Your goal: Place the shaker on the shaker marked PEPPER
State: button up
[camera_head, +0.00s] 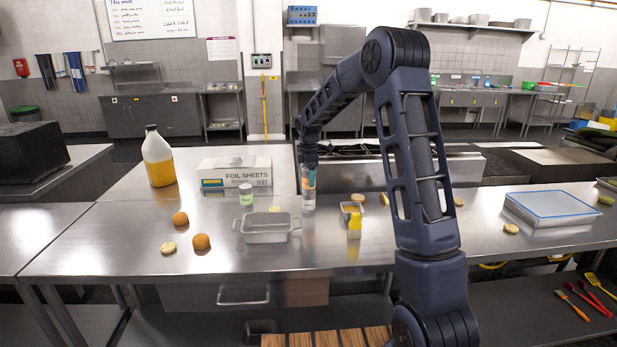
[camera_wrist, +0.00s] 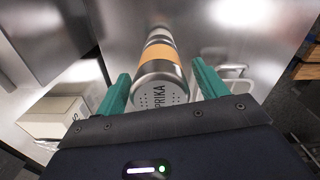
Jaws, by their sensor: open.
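A silver shaker with an orange band (camera_wrist: 155,52) stands between the two green fingers of my gripper (camera_wrist: 160,72) in the wrist view. Its perforated lid shows the letters "PRIKA". In the head view, my gripper (camera_head: 308,170) points down over the counter, and the shaker's silver lower part (camera_head: 308,200) shows below it. Whether this is one shaker or two stacked is unclear. My gripper is open, with a finger on each side of the shaker. A small shaker with a green band (camera_head: 246,195) stands to the left. No PEPPER marking is readable.
A metal pan (camera_head: 266,236) sits left of my gripper, with a foil sheets box (camera_head: 235,183) behind it. A blue-rimmed tray (camera_head: 552,212) lies farther right.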

notch_tip(320, 180, up, 12)
jog(key=shift+r, duration=0.1)
jog(key=shift+s+d+r, duration=0.15)
jog(key=shift+s+r, duration=0.05)
jog(key=s+d+r+m+t, duration=0.1)
jog(key=s+d+r+m, duration=0.25)
jog(key=s, duration=0.35)
jog(key=s+d+r+m+t, duration=0.1)
jog(key=s+d+r+m, duration=0.15)
jog(key=s+d, duration=0.4)
jog(key=s+d+r+m, duration=0.2)
jog(key=s+m, duration=0.2)
jog(key=s, duration=0.4)
jog(key=s+d+f+m+t, duration=0.1)
jog(key=s+d+f+m, duration=0.1)
jog(key=s, duration=0.5)
jog(key=s+d+f+m, duration=0.2)
jog(key=s+m, duration=0.2)
jog(key=s, duration=0.3)
jog(key=s+d+f+m+t, duration=0.1)
jog(key=s+d+f+m, duration=0.1)
jog(key=s+m, duration=0.2)
jog(key=s, duration=0.3)
jog(key=shift+d+f+t, duration=0.25)
jog(key=shift+d+t, duration=0.05)
jog(key=shift+d, duration=0.1)
jog(key=shift+s, duration=0.1)
